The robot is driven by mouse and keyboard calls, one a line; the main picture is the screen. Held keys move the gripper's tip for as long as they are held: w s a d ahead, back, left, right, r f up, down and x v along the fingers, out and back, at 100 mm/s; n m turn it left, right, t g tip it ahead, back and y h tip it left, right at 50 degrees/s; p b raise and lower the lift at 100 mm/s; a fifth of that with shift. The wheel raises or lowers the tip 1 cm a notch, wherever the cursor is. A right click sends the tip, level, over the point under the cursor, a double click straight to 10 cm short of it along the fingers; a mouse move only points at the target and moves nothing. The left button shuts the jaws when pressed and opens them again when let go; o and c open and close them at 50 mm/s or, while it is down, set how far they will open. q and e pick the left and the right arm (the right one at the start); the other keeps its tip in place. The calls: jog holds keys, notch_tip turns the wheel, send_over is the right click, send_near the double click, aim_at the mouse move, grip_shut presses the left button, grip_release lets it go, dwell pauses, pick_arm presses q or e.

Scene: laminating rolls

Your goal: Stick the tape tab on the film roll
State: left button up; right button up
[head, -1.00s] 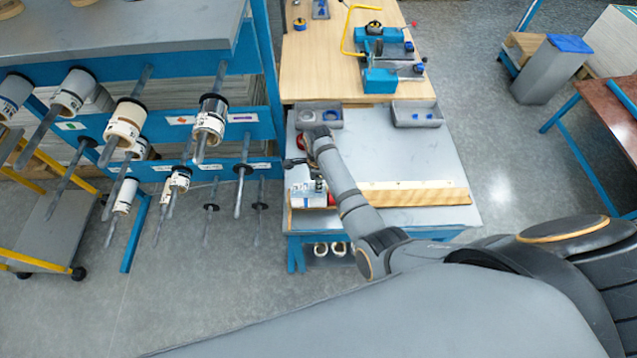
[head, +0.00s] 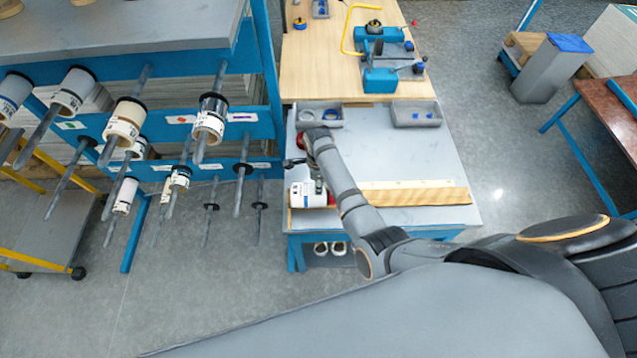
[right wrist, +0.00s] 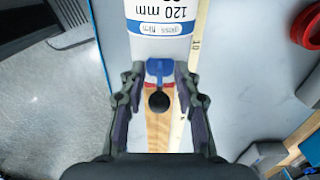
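The film roll (right wrist: 160,20) is white with a blue band and "120 mm" printing, at the top of the right wrist view. In the head view the roll (head: 308,196) lies at the front left of the grey bench. A blue tab (right wrist: 160,70) shows at the roll's near edge, above a red strip; I cannot tell whether it is stuck down. A round black knob (right wrist: 159,102) sits just below it. My right gripper (right wrist: 159,80) is open, its dark fingers on either side of the tab with gaps between. My left gripper is out of view.
A wooden strip with a pale scale (head: 415,193) runs along the bench (head: 400,150) front. Two grey trays (head: 416,113) stand at the bench's back edge. A red ring (right wrist: 308,27) shows right of the roll. A rack with several rolls (head: 125,120) is at left.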

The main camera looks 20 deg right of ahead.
notch_tip(320, 180, up, 8)
jog(key=shift+f, duration=0.2)
jog(key=shift+f, duration=0.1)
